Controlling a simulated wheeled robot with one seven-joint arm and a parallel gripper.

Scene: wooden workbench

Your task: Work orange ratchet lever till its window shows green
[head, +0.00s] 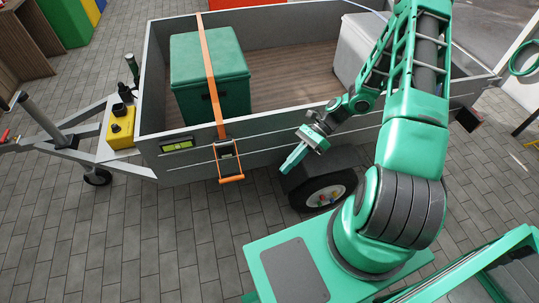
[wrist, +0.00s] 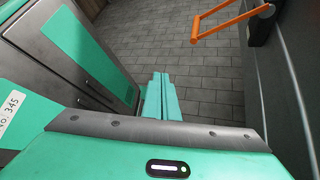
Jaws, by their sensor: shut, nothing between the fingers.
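The orange ratchet lever (head: 231,179) hangs at the lower end of an orange strap on the trailer's near side wall, its loop handle tilted down and outward. The dark ratchet body (head: 226,150) sits above it. A small yellow-green window (head: 177,145) with dark marks is on the wall left of the ratchet; its exact reading is too small to tell. My gripper (head: 290,163) is to the right of the lever, apart from it, shut and empty. In the wrist view the shut fingers (wrist: 161,97) point toward the paving, and the lever (wrist: 225,23) shows at upper right.
The grey trailer (head: 268,157) carries a green box (head: 190,75) under the strap and a pale box (head: 355,50) at right. A wheel (head: 322,193) is below my gripper. A yellow box (head: 121,127) sits on the drawbar. Paving before the lever is clear.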

